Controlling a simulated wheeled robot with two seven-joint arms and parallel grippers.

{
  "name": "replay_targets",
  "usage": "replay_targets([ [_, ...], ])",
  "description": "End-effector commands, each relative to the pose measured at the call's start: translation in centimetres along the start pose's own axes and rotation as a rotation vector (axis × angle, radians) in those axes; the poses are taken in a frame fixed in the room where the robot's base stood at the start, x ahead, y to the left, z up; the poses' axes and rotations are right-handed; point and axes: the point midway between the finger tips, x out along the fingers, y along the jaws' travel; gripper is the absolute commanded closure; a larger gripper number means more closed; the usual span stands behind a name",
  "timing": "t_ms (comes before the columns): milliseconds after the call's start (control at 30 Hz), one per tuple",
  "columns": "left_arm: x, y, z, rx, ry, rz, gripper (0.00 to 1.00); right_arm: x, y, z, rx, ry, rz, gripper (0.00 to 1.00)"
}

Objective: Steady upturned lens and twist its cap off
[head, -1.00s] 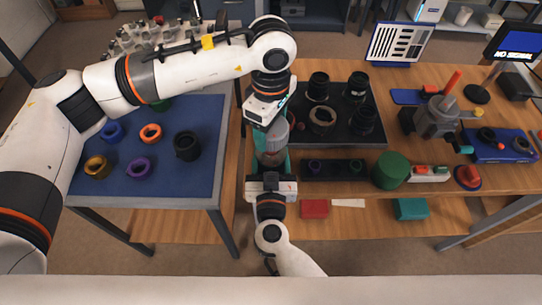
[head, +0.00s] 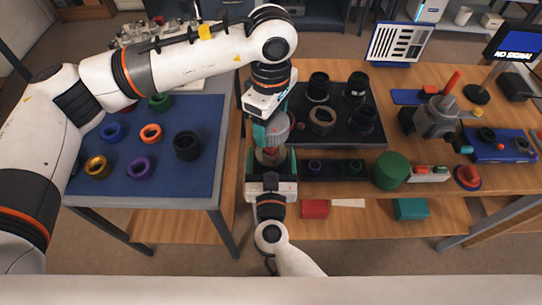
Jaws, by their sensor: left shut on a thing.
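My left gripper (head: 271,132) reaches down from above with teal fingers shut on a grey ribbed cylinder, which I take to be the cap (head: 280,124). Below it a darker brownish-grey piece, apparently the upturned lens (head: 270,157), stands between the fingers of my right gripper (head: 271,161). The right gripper comes in from the near side, its teal fingers spread wide to left and right of the lens, with gaps showing. The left fingers and wrist hide part of the cap, and I cannot tell whether cap and lens still touch.
A dark tray (head: 343,134) with several black lenses lies just right of the grippers. A dark slotted strip (head: 333,170) and a green cylinder (head: 390,170) stand nearer. A blue mat (head: 205,120) with coloured rings is on the left table, across a gap.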

Motion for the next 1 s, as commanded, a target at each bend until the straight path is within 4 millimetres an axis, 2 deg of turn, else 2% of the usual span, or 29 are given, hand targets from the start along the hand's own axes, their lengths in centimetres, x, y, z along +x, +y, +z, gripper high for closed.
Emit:
replay_targets([
  [1000,-4.9,0.0,0.0,0.0,0.0,0.0,0.55,-7.9,0.0,1.9,-0.001,0.002,0.001,0.18],
])
